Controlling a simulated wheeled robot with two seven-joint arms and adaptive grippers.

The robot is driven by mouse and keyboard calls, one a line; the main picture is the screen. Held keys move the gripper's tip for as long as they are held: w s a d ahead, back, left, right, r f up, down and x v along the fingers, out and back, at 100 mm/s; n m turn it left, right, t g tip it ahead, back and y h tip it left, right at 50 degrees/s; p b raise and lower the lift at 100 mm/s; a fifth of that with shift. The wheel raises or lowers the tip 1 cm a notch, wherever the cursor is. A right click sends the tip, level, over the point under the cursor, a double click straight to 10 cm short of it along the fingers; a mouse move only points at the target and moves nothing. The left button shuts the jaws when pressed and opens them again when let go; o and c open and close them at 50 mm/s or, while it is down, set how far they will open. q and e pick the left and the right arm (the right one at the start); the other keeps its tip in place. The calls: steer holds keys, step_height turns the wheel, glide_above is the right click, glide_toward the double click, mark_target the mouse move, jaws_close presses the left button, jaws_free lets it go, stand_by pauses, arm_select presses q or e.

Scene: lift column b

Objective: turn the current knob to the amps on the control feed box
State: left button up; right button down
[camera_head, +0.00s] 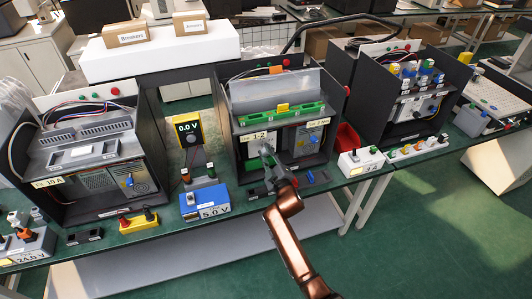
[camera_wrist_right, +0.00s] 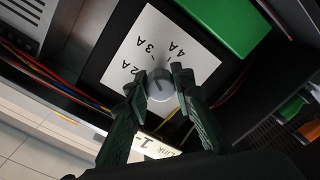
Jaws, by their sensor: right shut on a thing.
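My right gripper (camera_head: 266,156) reaches into the open middle box (camera_head: 335,112), which bears a "1-2" label (camera_head: 258,136). In the right wrist view my right gripper (camera_wrist_right: 160,86) has its two dark fingers shut on the sides of a round grey knob (camera_wrist_right: 160,92). The knob sits on a white dial plate (camera_wrist_right: 195,62) marked 2A, 3A and 4A. A dark mark shows on the knob's face, but which label it points to is hard to tell. In the head view the gripper and arm hide the knob. My left gripper is not in view.
A green block (camera_wrist_right: 225,22) is close above the dial plate, and wires run to its left. A blue 5.0 V supply (camera_head: 205,203) and a white "3A" unit (camera_head: 360,161) stand on the bench front. Other open boxes flank left (camera_head: 150,135) and right (camera_head: 372,95).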

steer(key=shift+f, duration=0.2)
steer(key=c, duration=1.7)
jaws_free()
steer(key=shift+r, duration=0.1)
steer(key=shift+o, duration=0.2)
steer(key=v, duration=1.2)
